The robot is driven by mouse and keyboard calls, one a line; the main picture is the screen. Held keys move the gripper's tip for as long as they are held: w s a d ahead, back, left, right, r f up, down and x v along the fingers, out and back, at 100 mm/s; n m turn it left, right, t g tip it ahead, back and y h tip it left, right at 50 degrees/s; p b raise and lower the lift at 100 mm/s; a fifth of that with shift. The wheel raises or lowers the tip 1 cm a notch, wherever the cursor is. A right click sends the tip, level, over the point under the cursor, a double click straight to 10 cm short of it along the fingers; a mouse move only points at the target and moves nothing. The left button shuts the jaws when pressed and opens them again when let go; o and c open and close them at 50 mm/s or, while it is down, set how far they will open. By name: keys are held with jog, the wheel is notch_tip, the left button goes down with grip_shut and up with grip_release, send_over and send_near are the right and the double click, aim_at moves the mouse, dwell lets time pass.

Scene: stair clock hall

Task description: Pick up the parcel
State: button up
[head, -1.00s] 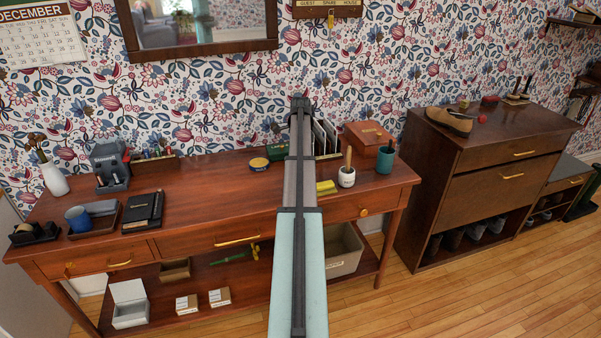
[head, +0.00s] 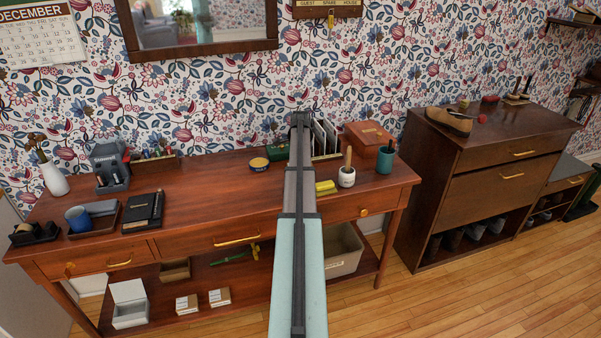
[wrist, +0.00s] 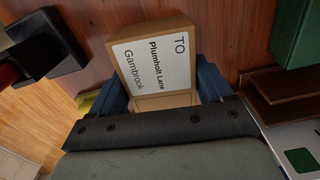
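The parcel is a small tan box (wrist: 130,61) with a white address label reading "TO Plumholt Lane Gambrook". It shows in the wrist view, tilted in the picture, against the reddish wood of the table. My gripper (wrist: 164,80) has one blue finger at each side of the parcel. Little or no gap shows between the box and the fingers, but I cannot tell whether they press on it. The box reaches out past the fingertips. In the head view my arm hides both the parcel and my gripper.
A letter rack (head: 325,138) stands behind. Dark and green objects flank the parcel in the wrist view.

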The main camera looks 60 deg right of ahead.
jog(key=c, duration=0.6)
jog(key=shift+r, duration=0.1)
